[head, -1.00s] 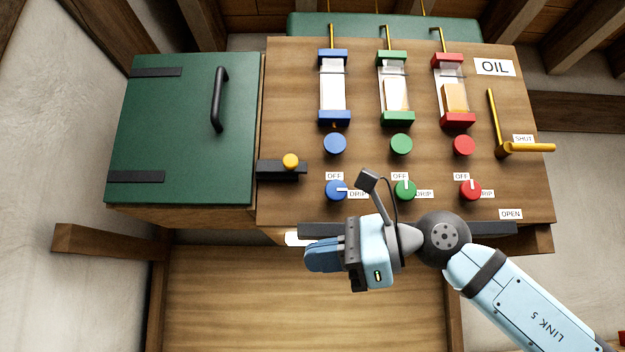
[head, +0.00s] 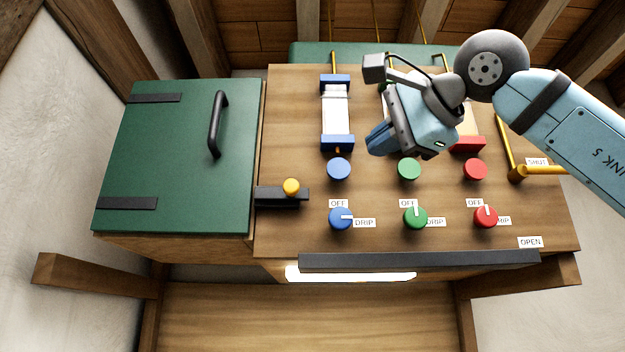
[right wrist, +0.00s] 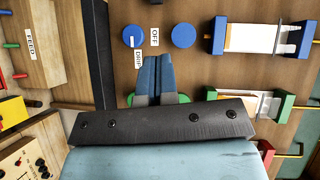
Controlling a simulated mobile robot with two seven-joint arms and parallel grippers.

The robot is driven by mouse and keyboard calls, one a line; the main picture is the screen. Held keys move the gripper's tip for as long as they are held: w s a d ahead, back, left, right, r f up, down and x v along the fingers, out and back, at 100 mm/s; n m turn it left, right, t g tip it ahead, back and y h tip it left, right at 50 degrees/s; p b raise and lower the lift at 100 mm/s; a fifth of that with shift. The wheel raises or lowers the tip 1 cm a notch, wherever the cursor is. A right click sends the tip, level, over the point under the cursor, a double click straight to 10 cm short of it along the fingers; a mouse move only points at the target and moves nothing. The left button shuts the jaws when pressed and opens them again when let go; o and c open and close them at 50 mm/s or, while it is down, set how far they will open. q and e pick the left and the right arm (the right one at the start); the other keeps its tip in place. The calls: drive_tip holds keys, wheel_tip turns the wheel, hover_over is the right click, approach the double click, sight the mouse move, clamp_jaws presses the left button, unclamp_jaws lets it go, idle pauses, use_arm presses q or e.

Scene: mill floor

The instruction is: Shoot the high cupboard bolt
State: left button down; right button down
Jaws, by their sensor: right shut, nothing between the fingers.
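The green cupboard door (head: 180,155) with a black handle (head: 217,125) is at the left in the head view and looks closed. The bolt, a black bar (head: 268,197) with a yellow knob (head: 291,187), sits at the door's lower right edge and reaches onto the wooden panel. My right gripper (head: 378,140) is shut and empty, up and to the right of the bolt, in front of the green sight glass. Its shut blue fingers also show in the right wrist view (right wrist: 155,75), with the panel behind them. The bolt does not show clearly there. My left gripper is out of view.
The oil panel carries a blue sight glass (head: 337,110), blue, green and red knobs, and a yellow lever (head: 540,170) at the right. A dark rail (head: 420,261) runs along its lower edge. My arm hides the green and red glasses partly.

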drive_tip(key=shift+w, duration=0.1)
drive_tip(key=p, duration=0.2)
approach(299, 191)
drive_tip(key=w, duration=0.2)
drive_tip(key=a, duration=0.1)
drive_tip(key=w+a+p, duration=0.1)
drive_tip(key=shift+w+a+f, duration=0.2)
drive_tip(key=shift+w+a, duration=0.05)
drive_tip(key=shift+a+f, duration=0.15)
drive_tip(key=shift+a, duration=0.4)
